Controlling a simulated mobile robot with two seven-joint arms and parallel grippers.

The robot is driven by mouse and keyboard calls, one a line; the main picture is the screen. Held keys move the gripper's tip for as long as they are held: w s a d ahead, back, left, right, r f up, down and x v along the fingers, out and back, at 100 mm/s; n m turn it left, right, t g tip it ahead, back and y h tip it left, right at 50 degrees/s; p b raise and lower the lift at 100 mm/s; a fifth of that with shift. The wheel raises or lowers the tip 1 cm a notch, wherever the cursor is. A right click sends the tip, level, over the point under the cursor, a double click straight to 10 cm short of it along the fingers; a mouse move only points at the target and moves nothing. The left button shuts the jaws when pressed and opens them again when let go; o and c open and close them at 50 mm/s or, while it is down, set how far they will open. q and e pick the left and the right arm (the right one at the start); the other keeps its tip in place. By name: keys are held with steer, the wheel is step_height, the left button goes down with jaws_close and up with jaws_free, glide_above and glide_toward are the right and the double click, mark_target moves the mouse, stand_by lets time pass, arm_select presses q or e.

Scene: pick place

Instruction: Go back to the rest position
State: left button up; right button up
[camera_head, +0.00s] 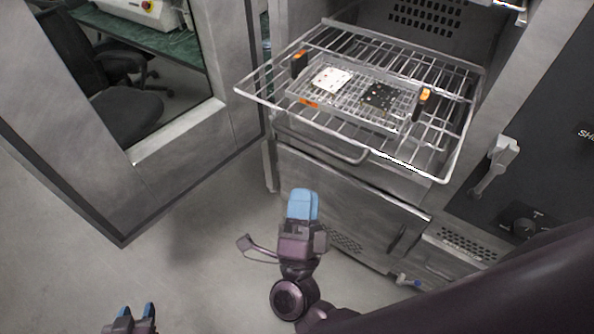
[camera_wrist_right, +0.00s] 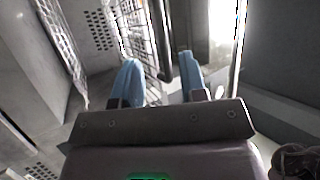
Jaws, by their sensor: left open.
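My right gripper (camera_head: 302,204) is in front of the pulled-out wire rack, lower in the picture and apart from it, with blue fingertips. In the right wrist view, its two blue fingers (camera_wrist_right: 160,78) stand apart with nothing held between them.
A wire rack (camera_head: 262,97) sticks out of the open chamber. It bears a wire basket (camera_head: 345,107) with black-orange handles, a white board (camera_head: 331,79) and a dark board (camera_head: 378,97). An open door (camera_head: 165,170) with a window stands left. The floor (camera_head: 200,270) between is clear.

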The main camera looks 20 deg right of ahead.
steer(key=w+a+f+n+y, duration=0.3)
steer(key=a+n+y, duration=0.1)
steer(key=n+y, duration=0.8)
steer(key=d+f+n+g+y, duration=0.2)
steer(key=d+f+n+g, duration=0.25)
steer(key=f+n, duration=0.2)
steer(key=s+d+f+g+h, duration=0.1)
steer(key=s+d+f+g, duration=0.1)
steer(key=d, duration=0.3)
steer(key=s+d+f+n+g+h, duration=0.1)
steer(key=s+d+f+g+h, duration=0.1)
steer(key=s+d+f, duration=0.2)
steer(key=s+d+f+n+g+h, duration=0.1)
steer(key=s+d+f+g+h, duration=0.1)
steer(key=d, duration=0.6)
step_height(320, 180, down, 3)
steer(key=shift+s+r, duration=0.15)
steer(key=shift+s, duration=0.4)
steer(key=shift+a, duration=0.1)
